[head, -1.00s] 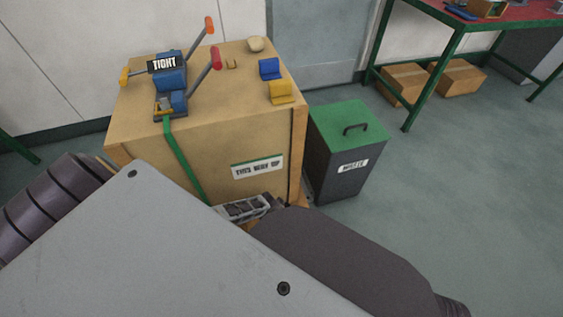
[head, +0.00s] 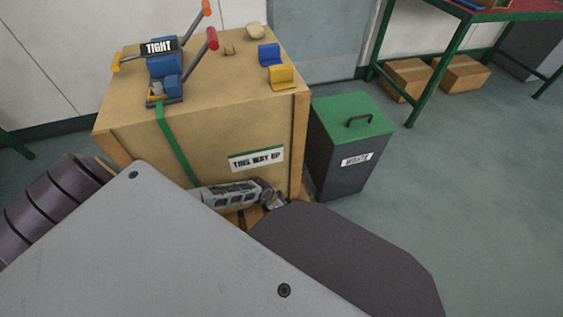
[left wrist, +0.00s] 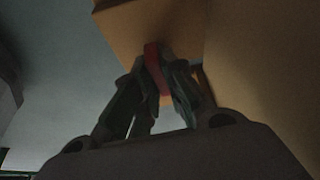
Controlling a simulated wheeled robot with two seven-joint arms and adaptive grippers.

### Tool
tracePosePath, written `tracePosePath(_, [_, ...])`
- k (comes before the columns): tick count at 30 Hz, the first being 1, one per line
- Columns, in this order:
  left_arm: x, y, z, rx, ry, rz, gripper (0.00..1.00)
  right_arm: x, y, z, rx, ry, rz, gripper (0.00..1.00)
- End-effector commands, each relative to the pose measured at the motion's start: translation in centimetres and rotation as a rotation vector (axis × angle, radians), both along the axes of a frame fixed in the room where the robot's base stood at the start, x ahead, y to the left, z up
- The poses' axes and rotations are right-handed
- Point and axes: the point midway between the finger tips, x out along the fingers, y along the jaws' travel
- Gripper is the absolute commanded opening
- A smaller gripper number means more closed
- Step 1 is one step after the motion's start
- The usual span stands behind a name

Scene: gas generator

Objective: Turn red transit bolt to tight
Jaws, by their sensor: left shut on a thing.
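In the left wrist view a red piece (left wrist: 152,56), which I take for the red transit bolt, stands between the dark fingers of my left gripper (left wrist: 160,82) against the crate's wooden underside. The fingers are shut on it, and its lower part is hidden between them. The view is dark, so the bolt's turn angle cannot be read. In the head view the bolt is hidden. A grey arm part of mine (head: 230,194) shows low at the crate's front. My right gripper is not in view.
The wooden crate (head: 215,120) carries a blue strap ratchet (head: 168,70) with a TIGHT label, a green strap (head: 177,145), and blue (head: 269,54) and yellow (head: 281,76) blocks. A waste bin (head: 345,150) stands close on the right.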

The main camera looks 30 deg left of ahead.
Motion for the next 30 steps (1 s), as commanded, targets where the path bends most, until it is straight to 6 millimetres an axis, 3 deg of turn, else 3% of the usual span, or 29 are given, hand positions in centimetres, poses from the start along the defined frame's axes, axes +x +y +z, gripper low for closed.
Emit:
tracePosePath(22, [-0.33, 0.02, -0.22, 0.003, 0.007, -0.076, 0.00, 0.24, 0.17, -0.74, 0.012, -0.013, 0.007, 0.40])
tracePosePath(23, [-0.34, 0.02, -0.21, 0.003, 0.007, -0.076, 0.14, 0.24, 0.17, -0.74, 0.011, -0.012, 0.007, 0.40])
tracePosePath(27, [-0.25, 0.02, -0.16, 0.002, 0.005, -0.074, 0.32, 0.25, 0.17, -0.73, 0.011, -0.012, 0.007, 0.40])
tracePosePath(30, [-0.17, 0.03, -0.12, 0.002, 0.004, -0.074, 0.34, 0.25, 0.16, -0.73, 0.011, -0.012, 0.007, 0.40])
